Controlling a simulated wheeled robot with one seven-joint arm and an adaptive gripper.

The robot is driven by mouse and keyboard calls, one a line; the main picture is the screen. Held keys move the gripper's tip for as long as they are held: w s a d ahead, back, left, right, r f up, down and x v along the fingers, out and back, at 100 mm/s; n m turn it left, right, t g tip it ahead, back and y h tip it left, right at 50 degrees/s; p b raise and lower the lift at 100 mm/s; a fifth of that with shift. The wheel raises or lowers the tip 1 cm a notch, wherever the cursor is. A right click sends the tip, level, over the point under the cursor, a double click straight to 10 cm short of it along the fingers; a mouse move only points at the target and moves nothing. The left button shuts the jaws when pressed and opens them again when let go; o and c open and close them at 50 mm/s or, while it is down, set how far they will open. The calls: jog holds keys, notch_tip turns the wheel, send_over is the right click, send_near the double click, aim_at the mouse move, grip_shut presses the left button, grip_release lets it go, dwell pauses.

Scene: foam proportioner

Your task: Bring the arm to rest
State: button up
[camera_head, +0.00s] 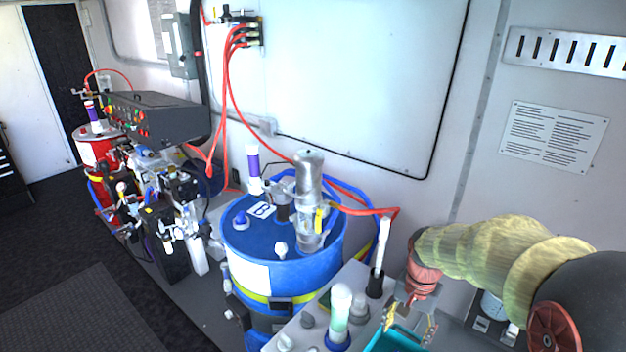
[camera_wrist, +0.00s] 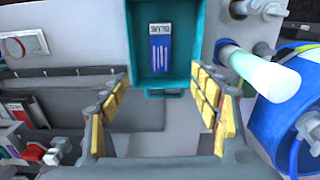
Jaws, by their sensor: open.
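My gripper (camera_head: 411,314) is at the lower right of the head view, at the end of my arm in its yellowish sleeve. In the wrist view my gripper (camera_wrist: 158,120) has its yellow-padded fingers spread wide, with nothing between them. A teal tray (camera_wrist: 152,88) lies beyond the fingertips, and a blue and grey device (camera_wrist: 160,48) is inside it. The tray also shows at the bottom of the head view (camera_head: 385,343), partly cut off by the frame. I cannot tell the exact gap between fingers and tray.
A blue drum (camera_head: 255,237) with a pump stands left of my gripper. A glowing pale green tube (camera_head: 340,308) and a white tube (camera_head: 383,240) stand upright nearby. Red hoses (camera_head: 228,80) run down the wall. Open dark floor (camera_head: 60,250) lies at the left.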

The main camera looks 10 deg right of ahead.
jog(key=s+a+r+n+t+b, duration=0.2)
jog(key=s+a+r+n+b, duration=0.1)
jog(key=s, duration=0.5)
jog(key=s+a+r+n+t+b, duration=0.3)
jog(key=s+a+r+n+b, duration=0.1)
jog(key=s, duration=0.4)
notch_tip(320, 180, up, 2)
jog(key=shift+s+a+n+t, duration=0.3)
jog(key=shift+a+n, duration=0.6)
jog(key=shift+a, duration=0.25)
jog(key=shift+c, duration=1.3)
